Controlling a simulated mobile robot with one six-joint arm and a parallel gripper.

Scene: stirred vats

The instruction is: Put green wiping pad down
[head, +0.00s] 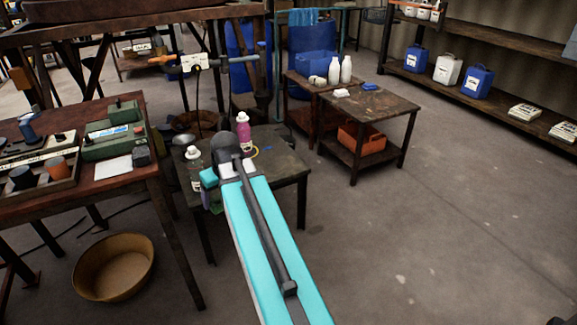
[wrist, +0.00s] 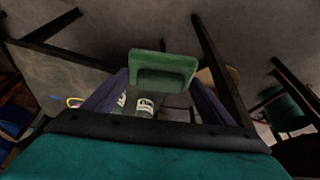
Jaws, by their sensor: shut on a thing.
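The green wiping pad (wrist: 163,66) shows in the wrist view as a green block with a raised rim. My gripper (wrist: 160,85) is shut on it, with one purple finger on each side. In the head view my gripper (head: 213,200) is mostly hidden behind my own arm, at the left front edge of the small dark table (head: 283,165). I cannot clearly make out the pad there. In the wrist view the pad is seen beside the tabletop (wrist: 62,82); its height above the table is hard to tell.
A green bottle with a white cap (head: 195,172) stands close to my gripper, and a pink bottle (head: 243,138) stands farther back. The tabletop's right part is bare. A red-topped workbench (head: 110,178) stands left, with a round tan basin (head: 113,268) on the floor.

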